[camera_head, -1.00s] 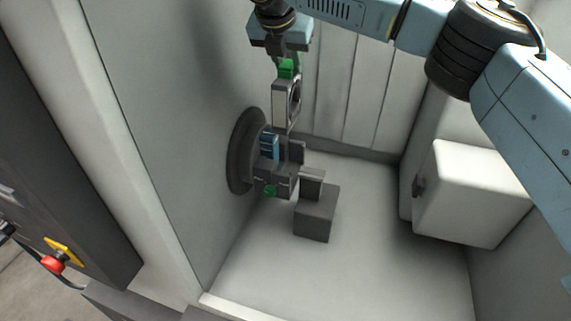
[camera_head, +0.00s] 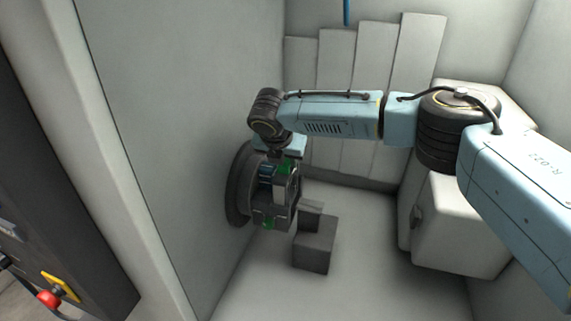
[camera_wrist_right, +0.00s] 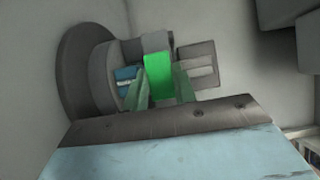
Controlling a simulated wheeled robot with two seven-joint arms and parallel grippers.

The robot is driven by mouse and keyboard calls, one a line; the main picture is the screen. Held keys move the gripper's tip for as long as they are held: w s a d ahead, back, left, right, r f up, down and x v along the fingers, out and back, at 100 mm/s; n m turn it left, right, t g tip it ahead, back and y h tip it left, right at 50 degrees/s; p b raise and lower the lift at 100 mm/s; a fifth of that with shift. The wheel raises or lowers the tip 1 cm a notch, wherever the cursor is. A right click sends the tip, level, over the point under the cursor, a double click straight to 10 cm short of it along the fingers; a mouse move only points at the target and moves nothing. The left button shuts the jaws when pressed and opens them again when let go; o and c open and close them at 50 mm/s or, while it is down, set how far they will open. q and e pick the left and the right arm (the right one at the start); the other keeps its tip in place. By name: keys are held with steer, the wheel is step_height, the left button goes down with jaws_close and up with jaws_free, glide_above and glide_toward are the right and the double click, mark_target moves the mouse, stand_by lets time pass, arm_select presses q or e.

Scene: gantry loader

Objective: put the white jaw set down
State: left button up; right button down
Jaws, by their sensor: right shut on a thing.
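The white jaw set (camera_head: 281,188) is a pale block with a green grip tab, close in front of the dark round chuck (camera_head: 238,186) on the left wall. My right gripper (camera_head: 286,162) is above it, shut on the green tab, which also shows between the fingers in the right wrist view (camera_wrist_right: 158,76). A blue piece (camera_head: 265,173) sits on the chuck beside the white set; it shows left of the tab in the wrist view (camera_wrist_right: 125,75). I cannot tell whether the white set touches the chuck. My left gripper is out of view.
A grey stepped block (camera_head: 314,251) stands on the floor just right of the chuck. A white box (camera_head: 455,235) stands at the right wall. Pale upright panels (camera_head: 340,95) line the back. The front floor is clear.

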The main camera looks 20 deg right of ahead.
steer(key=shift+f, duration=0.9)
steer(key=c, duration=1.4)
jaws_free()
steer(key=shift+f, duration=0.2)
steer(key=shift+r, duration=0.15)
steer(key=v, duration=1.2)
steer(key=shift+b, duration=0.45)
